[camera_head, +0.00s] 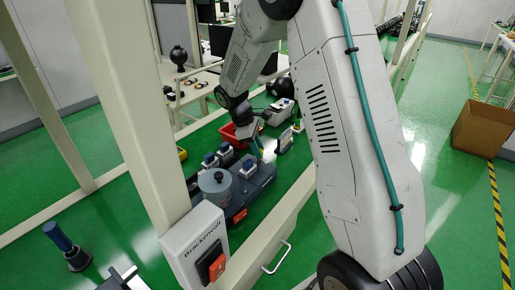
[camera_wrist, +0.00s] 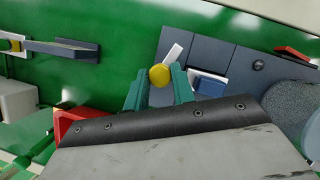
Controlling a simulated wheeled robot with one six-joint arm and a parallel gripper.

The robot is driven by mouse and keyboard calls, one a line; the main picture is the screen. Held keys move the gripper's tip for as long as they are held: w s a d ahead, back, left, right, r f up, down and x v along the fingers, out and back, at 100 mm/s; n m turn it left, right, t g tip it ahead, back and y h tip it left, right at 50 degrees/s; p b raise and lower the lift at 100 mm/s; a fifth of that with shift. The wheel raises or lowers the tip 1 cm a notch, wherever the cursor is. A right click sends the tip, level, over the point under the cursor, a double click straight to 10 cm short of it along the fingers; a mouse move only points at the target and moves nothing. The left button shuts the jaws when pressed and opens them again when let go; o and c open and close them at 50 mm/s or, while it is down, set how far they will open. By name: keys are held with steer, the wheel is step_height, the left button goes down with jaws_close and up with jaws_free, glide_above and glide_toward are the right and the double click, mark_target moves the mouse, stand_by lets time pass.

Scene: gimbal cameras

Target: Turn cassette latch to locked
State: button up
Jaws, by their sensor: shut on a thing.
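The latch shows in the wrist view as a short white lever (camera_wrist: 173,52) with a round yellow knob (camera_wrist: 160,75), set on a dark blue-grey panel (camera_wrist: 213,58). The lever slants up and to the right from the knob. My gripper (camera_wrist: 159,84) has its two green fingers on either side of the knob, closed on it. In the head view my gripper (camera_head: 257,150) is at the far end of the dark fixture (camera_head: 262,181); the latch is too small to make out there.
A grey cylinder (camera_head: 215,181) and several blue-topped blocks stand on the fixture. A red bin (camera_head: 229,133) lies behind; it also shows in the wrist view (camera_wrist: 67,123). A pale frame post (camera_head: 130,90) and a Brackenvolt box with a red switch (camera_head: 217,267) stand nearer.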

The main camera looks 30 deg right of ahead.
steer(key=m+y, duration=0.1)
steer(key=m, duration=0.2)
steer(key=shift+w+d+m+g, duration=0.1)
steer(key=shift+m+g, duration=0.3)
steer(key=m+y, duration=0.1)
steer(key=m, duration=0.2)
steer(key=shift+d+m+g, duration=0.1)
steer(key=shift+m+g, duration=0.2)
steer(key=shift+g, duration=0.1)
steer(key=m+y, duration=0.1)
steer(key=m, duration=0.2)
steer(key=m+y, duration=0.2)
steer(key=m, duration=0.1)
steer(key=shift+d+m, duration=0.15)
steer(key=shift+m, duration=0.15)
steer(key=o, duration=1)
